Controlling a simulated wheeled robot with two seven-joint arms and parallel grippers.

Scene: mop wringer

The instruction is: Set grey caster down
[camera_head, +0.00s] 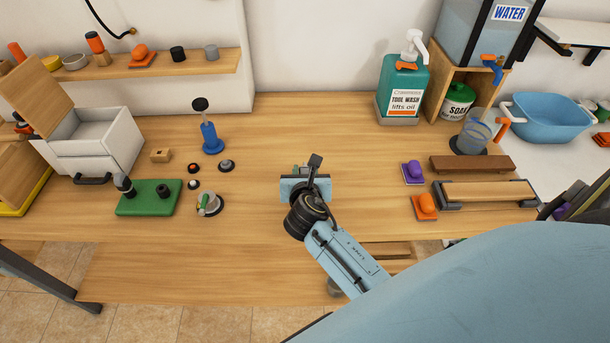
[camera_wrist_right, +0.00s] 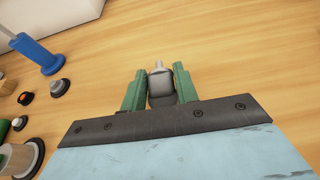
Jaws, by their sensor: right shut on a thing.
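My right gripper (camera_head: 303,170) is over the middle of the table, pointing away from me. In the right wrist view its two green fingers (camera_wrist_right: 158,88) are shut on the grey caster (camera_wrist_right: 161,90). The caster is a small grey body with a thin pale stem at its far end. In the head view the gripper mostly hides the caster. I cannot tell whether the caster touches the table (camera_head: 330,130) or hangs just above it. My left gripper is not in view.
Left of my gripper stand a blue post (camera_head: 211,139), small round knobs (camera_head: 227,165) and a green block (camera_head: 149,198). To the right lie a purple piece (camera_head: 413,172), an orange piece (camera_head: 424,206) and a wooden board (camera_head: 487,193). The table beyond my gripper is clear.

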